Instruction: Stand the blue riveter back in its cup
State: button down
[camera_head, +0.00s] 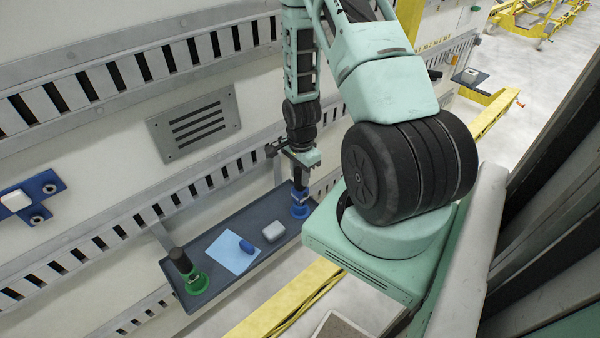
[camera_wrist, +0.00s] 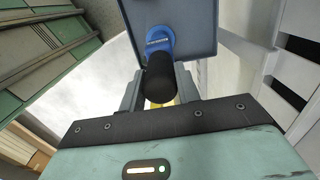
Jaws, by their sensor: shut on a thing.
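The blue riveter (camera_head: 299,190) has a dark grip and stands near upright at the right end of the grey shelf tray. My gripper (camera_head: 301,172) is above it, shut on its dark upper part. In the wrist view the black end of the riveter (camera_wrist: 160,76) lies between my two fingers. The blue cup (camera_head: 300,211) is directly under the riveter, and its blue rim shows in the wrist view (camera_wrist: 158,36). The riveter's lower end meets the cup; how deep it sits is hidden.
The tray (camera_head: 215,234) also bears a dark tool (camera_head: 180,261) in a green cup (camera_head: 197,283), a light blue sheet (camera_head: 227,253), a small blue object (camera_head: 247,246) and a white box (camera_head: 273,231). A slotted wall panel stands behind; a yellow rail (camera_head: 275,306) runs in front.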

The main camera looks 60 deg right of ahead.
jog(key=shift+f+b, duration=0.6)
jog(key=shift+f, duration=0.2)
jog(key=c, duration=0.9)
grip_release()
jog(key=shift+r, duration=0.15)
jog(key=r, duration=0.5)
jog(key=r+b, duration=0.1)
jog(key=r, duration=0.5)
jog(key=r+b, duration=0.1)
jog(key=r, duration=0.5)
jog(key=shift+d+r, duration=0.1)
jog(key=shift+d, duration=0.15)
